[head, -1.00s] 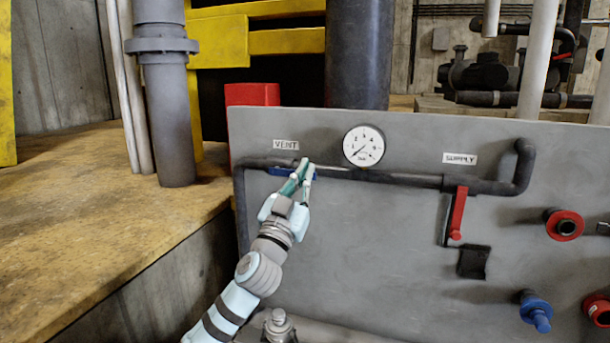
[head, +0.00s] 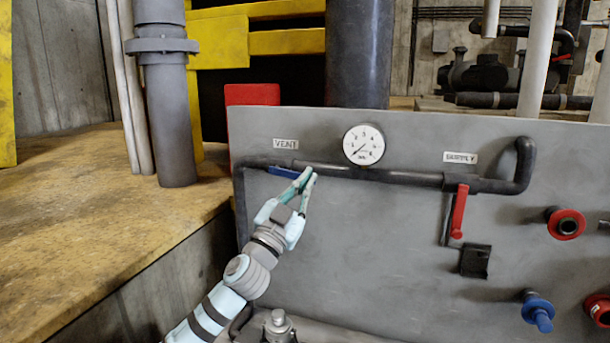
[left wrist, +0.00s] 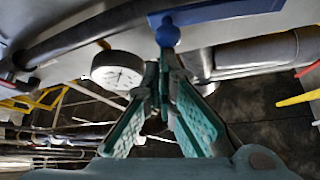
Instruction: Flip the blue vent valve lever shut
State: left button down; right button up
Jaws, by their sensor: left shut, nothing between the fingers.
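The blue vent valve lever (head: 284,172) lies nearly level along the dark pipe, below the VENT label (head: 285,144). In the left wrist view the lever (left wrist: 225,11) crosses the top, with a rounded blue piece (left wrist: 168,33) below it. My left gripper (head: 309,172) is at the right part of the lever in the head view, its fingers shut with nothing between them. In the left wrist view the fingertips (left wrist: 166,58) are just below the rounded blue piece; I cannot tell if they touch it. My right gripper is not in view.
A round gauge (head: 364,145) sits right of my left gripper. A red lever (head: 459,211) hangs down under the SUPPLY label (head: 460,157). Red and blue fittings (head: 538,311) stick out at the panel's right. The panel's lower middle (head: 370,250) is bare.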

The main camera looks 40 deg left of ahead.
pick_arm(q)
jog(key=s+a+f+m+g+h, duration=0.2)
jog(key=a+f+m+g+h, duration=0.4)
jog(key=m, duration=1.2)
jog(key=shift+s+a+f+m+g+p, duration=0.35)
jog(key=shift+a+f+g, duration=0.45)
jog(key=shift+f, duration=1.1)
jog(key=shift+a, duration=0.15)
